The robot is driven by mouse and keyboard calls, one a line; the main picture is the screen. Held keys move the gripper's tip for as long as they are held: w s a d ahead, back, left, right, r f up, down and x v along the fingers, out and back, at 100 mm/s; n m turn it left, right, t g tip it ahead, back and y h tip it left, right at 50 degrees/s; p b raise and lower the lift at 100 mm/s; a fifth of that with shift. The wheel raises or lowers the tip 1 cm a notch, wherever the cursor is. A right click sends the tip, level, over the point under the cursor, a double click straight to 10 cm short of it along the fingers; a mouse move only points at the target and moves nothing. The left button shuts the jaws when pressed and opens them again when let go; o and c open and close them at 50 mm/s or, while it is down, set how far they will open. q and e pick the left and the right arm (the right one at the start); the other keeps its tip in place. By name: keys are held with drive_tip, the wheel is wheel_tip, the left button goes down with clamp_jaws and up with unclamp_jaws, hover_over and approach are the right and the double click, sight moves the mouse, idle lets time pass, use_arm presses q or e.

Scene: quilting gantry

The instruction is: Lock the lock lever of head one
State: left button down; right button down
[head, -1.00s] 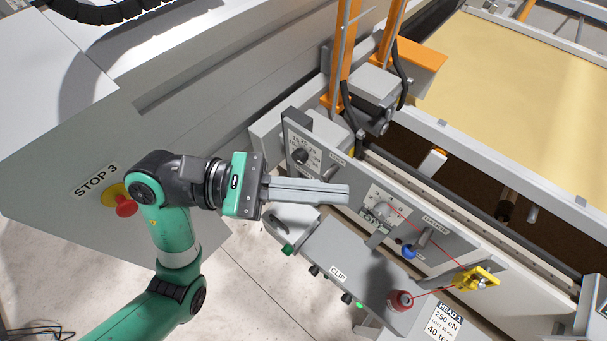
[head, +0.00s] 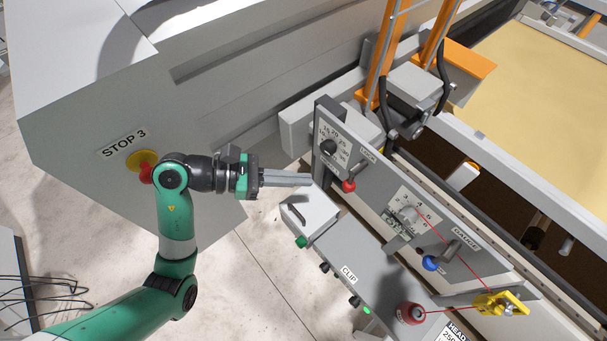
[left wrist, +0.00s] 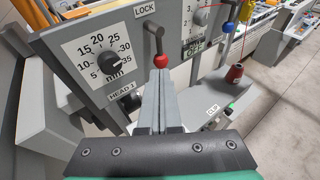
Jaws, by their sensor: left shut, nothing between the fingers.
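The lock lever (head: 349,184) of head one has a grey shaft and a red ball. It sits under the LOCK label on the grey head panel (head: 330,178), with the ball hanging down. My left gripper (head: 310,179) is shut and empty, its fingers pointing at the lever from the left, with a gap to the ball in the head view. In the left wrist view the red ball (left wrist: 160,61) appears just beyond the fingertips (left wrist: 158,74), and its shaft rises above it. My right gripper is not in view.
A dial (head: 328,148) sits left of the lever. A blue-ball gauge lever (head: 431,263) is further right on the panel. The clip box (head: 345,270), with a red thread cone (head: 410,313), juts out below. A red stop button (head: 146,172) is behind my left wrist.

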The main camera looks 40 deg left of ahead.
sight(348, 183)
use_arm(q)
drive_tip(key=x, duration=0.7)
drive_tip(key=shift+w+d+f+p, duration=0.1)
drive_tip(key=shift+w+d+p, duration=0.15)
drive_tip(key=shift+w+p, duration=0.1)
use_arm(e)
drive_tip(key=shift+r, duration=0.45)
use_arm(q)
drive_tip(key=shift+s, duration=0.1)
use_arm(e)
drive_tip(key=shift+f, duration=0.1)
use_arm(q)
drive_tip(key=shift+d+f, duration=0.1)
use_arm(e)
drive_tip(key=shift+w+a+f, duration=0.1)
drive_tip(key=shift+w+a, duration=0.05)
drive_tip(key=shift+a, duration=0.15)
